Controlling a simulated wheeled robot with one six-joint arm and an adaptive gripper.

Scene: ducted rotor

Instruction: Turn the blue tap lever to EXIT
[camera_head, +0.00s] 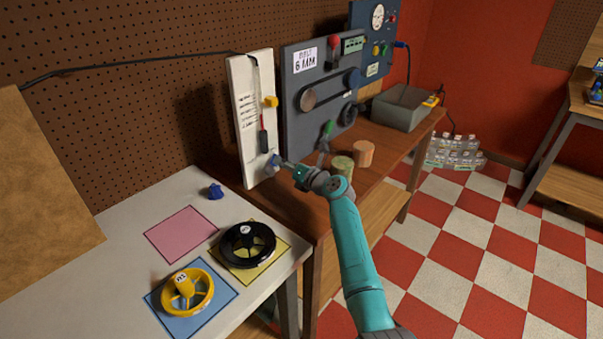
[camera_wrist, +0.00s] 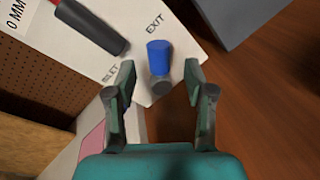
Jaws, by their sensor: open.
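The blue tap lever (camera_wrist: 158,55) sits low on the white panel (camera_wrist: 190,14), with a grey tap body (camera_wrist: 160,87) beside it. In the wrist view, the printed word EXIT lies just above the lever and another, partly legible label lies to its left. I cannot tell exactly which label the lever points at. My gripper (camera_wrist: 160,68) is open, with one finger on each side of the lever and gaps showing. In the head view, my gripper (camera_head: 285,164) is at the panel's lower edge, partly covering the blue tap lever (camera_head: 271,161).
A red-and-black handled tool (camera_wrist: 92,24) hangs on the panel close to the lever. A dark grey panel (camera_head: 303,120) stands right of the white one. Two round blocks (camera_head: 363,153) stand on the wooden bench near my arm. A yellow wheel (camera_head: 187,291) and black wheel (camera_head: 247,245) lie on the left table.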

